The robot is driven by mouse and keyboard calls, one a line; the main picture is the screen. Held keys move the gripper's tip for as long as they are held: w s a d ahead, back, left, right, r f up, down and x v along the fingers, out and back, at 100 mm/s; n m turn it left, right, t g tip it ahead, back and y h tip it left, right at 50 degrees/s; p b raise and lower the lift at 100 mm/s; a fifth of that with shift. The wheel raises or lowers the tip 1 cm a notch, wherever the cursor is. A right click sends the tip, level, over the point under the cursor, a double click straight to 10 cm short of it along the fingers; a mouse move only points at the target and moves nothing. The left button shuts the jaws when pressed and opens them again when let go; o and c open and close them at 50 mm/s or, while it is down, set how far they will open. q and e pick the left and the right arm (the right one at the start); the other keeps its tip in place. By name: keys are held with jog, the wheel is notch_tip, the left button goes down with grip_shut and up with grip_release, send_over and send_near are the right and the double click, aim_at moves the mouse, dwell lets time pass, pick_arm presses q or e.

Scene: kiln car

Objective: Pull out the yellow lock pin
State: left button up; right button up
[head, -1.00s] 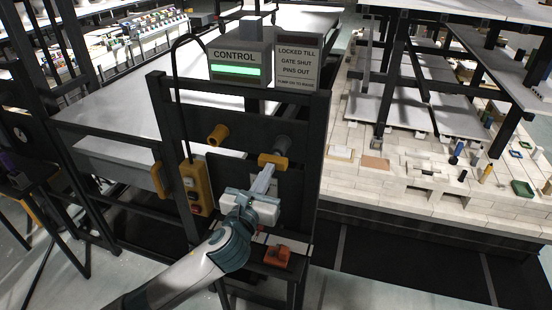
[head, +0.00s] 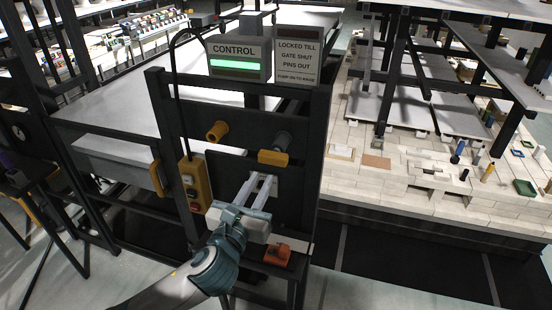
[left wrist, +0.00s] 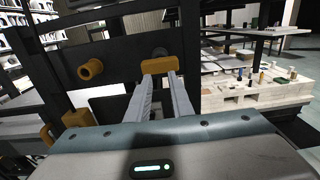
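A yellow round pin (head: 217,131) sticks out of the dark gate panel at upper left; it also shows in the left wrist view (left wrist: 91,69). A yellow block-shaped handle (head: 273,158) is on the panel lower right; it also shows in the left wrist view (left wrist: 154,66). My left gripper (head: 261,178) is open and empty, its two pale fingers apart and pointing at the panel just below the yellow block. In the left wrist view the fingertips (left wrist: 159,78) appear just below that block; I cannot tell whether they touch it. My right gripper is not in view.
A grey round pin (head: 283,140) sits above the yellow block. A control display (head: 238,66) with a green bar and a sign (head: 297,63) stand on top. A yellow button box (head: 194,186) hangs left. An orange object (head: 277,252) lies on a low ledge.

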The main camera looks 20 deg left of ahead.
pick_arm(q)
jog(key=s+p, duration=0.3)
jog(key=s, duration=0.8)
jog(key=shift+s, duration=0.4)
jog(key=shift+a+f, duration=0.1)
jog(key=shift+f, duration=0.05)
